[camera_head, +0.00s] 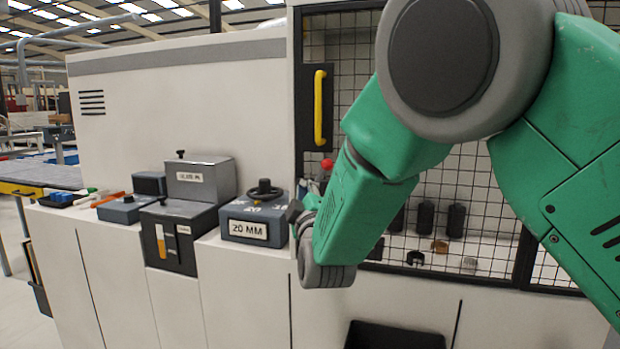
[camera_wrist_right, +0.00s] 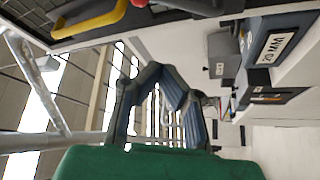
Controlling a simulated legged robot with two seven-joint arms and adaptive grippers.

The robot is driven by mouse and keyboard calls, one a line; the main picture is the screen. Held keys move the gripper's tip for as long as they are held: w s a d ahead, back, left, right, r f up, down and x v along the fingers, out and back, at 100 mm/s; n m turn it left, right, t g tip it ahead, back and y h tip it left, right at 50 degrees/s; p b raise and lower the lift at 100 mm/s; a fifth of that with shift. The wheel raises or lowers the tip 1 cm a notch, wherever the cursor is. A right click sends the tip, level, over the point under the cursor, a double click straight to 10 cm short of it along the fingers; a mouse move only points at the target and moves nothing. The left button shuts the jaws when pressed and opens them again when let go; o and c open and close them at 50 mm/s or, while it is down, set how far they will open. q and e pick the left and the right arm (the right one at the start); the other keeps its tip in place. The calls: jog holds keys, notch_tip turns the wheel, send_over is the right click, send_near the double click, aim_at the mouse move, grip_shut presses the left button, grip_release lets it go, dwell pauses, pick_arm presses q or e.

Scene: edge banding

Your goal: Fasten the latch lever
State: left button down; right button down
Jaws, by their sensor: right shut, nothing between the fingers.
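A red knob (camera_head: 327,163), which may be the latch lever's end, shows at the lower left of the mesh door (camera_head: 440,200), just left of my right forearm. The lever's body is hidden or too small to tell. In the right wrist view, a red piece (camera_wrist_right: 139,3) shows at the top edge beside the yellow door handle (camera_wrist_right: 92,20). My right gripper (camera_head: 295,211) is mostly hidden behind my green wrist, below and left of the red knob. In the wrist view its dark fingers (camera_wrist_right: 172,88) are shut and empty, apart from the red piece. My left gripper is out of view.
A grey box marked 20 MM (camera_head: 255,216) with a knob on top stands close left of my right gripper. More control boxes (camera_head: 200,180) line the ledge. The yellow handle (camera_head: 319,108) juts from the door frame. Dark cylinders (camera_head: 456,220) stand behind the mesh.

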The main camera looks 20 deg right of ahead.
aim_at(318, 180)
jog(key=w+d+p, duration=0.2)
jog(key=w+d, duration=0.2)
jog(key=w, duration=0.4)
jog(key=shift+w+r, duration=0.2)
jog(key=shift+d, duration=0.15)
dwell(0.4)
